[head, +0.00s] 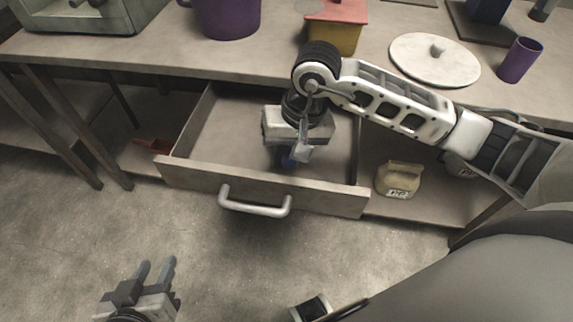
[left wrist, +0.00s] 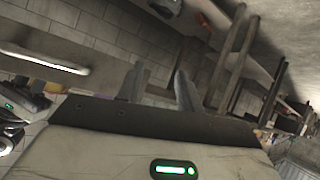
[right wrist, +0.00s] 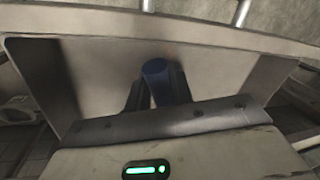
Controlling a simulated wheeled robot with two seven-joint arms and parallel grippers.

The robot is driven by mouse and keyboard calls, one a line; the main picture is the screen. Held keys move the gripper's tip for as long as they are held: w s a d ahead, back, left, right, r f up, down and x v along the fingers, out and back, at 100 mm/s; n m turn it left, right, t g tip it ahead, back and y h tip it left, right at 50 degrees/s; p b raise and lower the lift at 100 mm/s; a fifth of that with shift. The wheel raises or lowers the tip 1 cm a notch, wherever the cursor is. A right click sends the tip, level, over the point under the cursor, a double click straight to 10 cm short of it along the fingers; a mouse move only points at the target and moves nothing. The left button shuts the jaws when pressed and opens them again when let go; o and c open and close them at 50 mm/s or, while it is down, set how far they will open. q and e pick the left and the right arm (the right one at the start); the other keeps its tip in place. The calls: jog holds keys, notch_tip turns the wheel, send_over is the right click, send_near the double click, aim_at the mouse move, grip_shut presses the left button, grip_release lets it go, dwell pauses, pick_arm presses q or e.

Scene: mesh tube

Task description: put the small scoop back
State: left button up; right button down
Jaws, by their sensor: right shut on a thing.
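The wooden drawer (head: 215,177) under the worktop is pulled open. My right gripper (head: 291,155) points down inside it, over the drawer floor. It is shut on a blue thing (head: 287,161), likely the small scoop. In the right wrist view its rounded blue end (right wrist: 156,70) shows between the fingers; the rest of its shape is hidden. I cannot tell whether it touches the drawer floor. My left gripper (head: 157,265) is open and empty, low over the concrete floor, in front and left of the drawer. Its fingers also show apart in the left wrist view (left wrist: 158,80).
The drawer's metal handle (head: 254,207) faces me. A red-orange object (head: 155,146) lies on the lower shelf at left, and a tan labelled container (head: 398,180) stands at right. The worktop above holds a purple pot (head: 226,16), a white round lid (head: 434,62) and a purple cup (head: 520,61).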

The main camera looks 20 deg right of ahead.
jog(key=x, duration=0.3)
jog(key=shift+d+f+b, duration=0.1)
jog(key=shift+d+b, duration=0.15)
jog(key=shift+b, duration=0.15)
jog(key=shift+f, duration=0.1)
jog(key=shift+f+b, duration=0.25)
jog(key=shift+b, duration=0.05)
jog(key=c, duration=1.2)
grip_release()
jog(key=shift+r, duration=0.1)
jog(key=shift+c, duration=0.2)
jog(key=shift+r+p, duration=0.4)
jog(key=shift+p, duration=0.05)
jog(key=v, duration=1.1)
jog(key=shift+r, duration=0.3)
